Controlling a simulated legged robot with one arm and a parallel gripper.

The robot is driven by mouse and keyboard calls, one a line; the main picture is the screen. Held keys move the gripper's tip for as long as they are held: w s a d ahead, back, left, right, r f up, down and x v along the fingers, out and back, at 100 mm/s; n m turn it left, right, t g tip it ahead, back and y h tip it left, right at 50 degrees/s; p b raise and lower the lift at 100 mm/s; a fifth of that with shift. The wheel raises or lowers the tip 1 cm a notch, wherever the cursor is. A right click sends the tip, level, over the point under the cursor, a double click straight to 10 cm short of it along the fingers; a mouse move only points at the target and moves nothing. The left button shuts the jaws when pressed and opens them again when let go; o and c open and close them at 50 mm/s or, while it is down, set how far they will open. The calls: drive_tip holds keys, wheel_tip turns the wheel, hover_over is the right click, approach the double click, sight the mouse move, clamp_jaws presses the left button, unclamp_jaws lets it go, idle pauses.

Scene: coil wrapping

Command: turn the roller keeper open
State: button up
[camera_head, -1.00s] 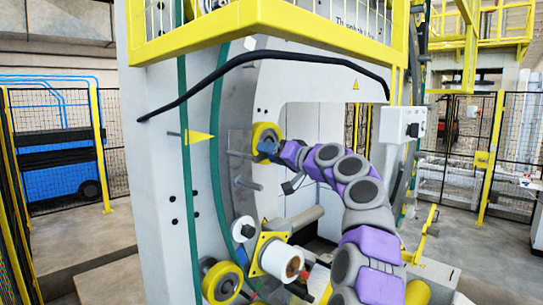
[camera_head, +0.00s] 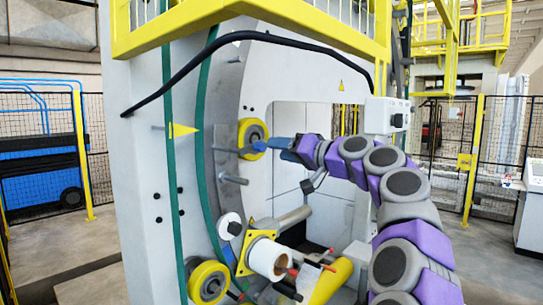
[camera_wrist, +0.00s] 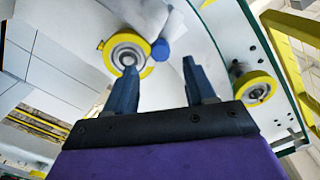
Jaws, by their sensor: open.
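A yellow-rimmed roller (camera_head: 251,132) with a metal hub is mounted on the grey machine face. It also shows in the wrist view (camera_wrist: 127,50), ahead of my left finger. A blue round knob (camera_wrist: 160,49) sits beside this roller's rim, probably the keeper. In the wrist view it lies beyond the gap between my fingertips, apart from both. My gripper (camera_wrist: 160,64) is open and empty, with its blue fingers spread. In the head view my gripper (camera_head: 283,148) is just right of the roller. Whether the keeper is turned cannot be told.
Another yellow roller (camera_wrist: 255,88) is on the right in the wrist view. Below, in the head view, are a white spool (camera_head: 268,258) and a lower yellow roller (camera_head: 208,283). A metal peg (camera_head: 232,179) sticks out under the roller. A yellow railing (camera_head: 240,15) hangs above.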

drive_tip(key=b+v, duration=0.1)
drive_tip(key=v, duration=0.7)
drive_tip(key=shift+d, duration=0.1)
drive_tip(key=shift+c, duration=0.4)
